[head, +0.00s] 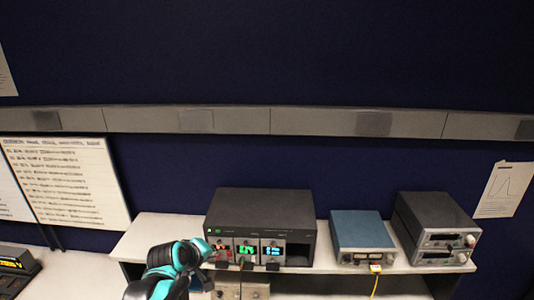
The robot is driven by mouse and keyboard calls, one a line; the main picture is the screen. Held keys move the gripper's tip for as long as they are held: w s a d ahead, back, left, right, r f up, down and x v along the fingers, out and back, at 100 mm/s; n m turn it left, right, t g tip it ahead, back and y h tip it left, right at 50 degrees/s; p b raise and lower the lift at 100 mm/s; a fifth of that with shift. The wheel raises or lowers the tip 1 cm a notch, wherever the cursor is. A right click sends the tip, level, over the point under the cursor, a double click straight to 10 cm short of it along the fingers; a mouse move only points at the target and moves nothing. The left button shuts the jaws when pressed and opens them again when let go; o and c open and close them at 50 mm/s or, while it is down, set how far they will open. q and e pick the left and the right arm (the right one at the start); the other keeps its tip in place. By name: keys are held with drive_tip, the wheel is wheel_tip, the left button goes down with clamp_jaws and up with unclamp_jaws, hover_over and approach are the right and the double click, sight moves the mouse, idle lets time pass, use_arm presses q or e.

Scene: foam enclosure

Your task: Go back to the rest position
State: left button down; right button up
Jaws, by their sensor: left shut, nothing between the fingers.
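My left arm (165,268), teal and black, rises from the bottom edge, left of centre in the head view. My left gripper (204,250) is at its upper right end, shut and empty. In the picture it overlaps the lower left of the black instrument rack (262,198). I cannot tell whether it touches the rack. My right gripper is not in view.
A whiteboard (70,180) stands left.

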use_arm(q)
drive_tip(key=s+f+m+b, duration=0.3)
drive_tip(key=s+f+b, duration=0.4)
drive_tip(key=f+b, duration=0.3)
drive_tip(key=s+f+m+g+y+b, duration=0.1)
drive_tip(key=s+f+m+b, duration=0.2)
drive_tip(key=s+f+b, duration=0.5)
drive_tip(key=s+f+m+y+b, duration=0.1)
drive_tip(key=s+f+m+b, duration=0.2)
drive_tip(key=s+f+b, duration=0.4)
wheel_tip(320, 180, down, 8)
drive_tip(key=b, duration=0.5)
drive_tip(key=shift+s+a+g, duration=0.2)
drive_tip(key=shift+a+g, duration=0.1)
drive_tip(key=shift+a, duration=0.05)
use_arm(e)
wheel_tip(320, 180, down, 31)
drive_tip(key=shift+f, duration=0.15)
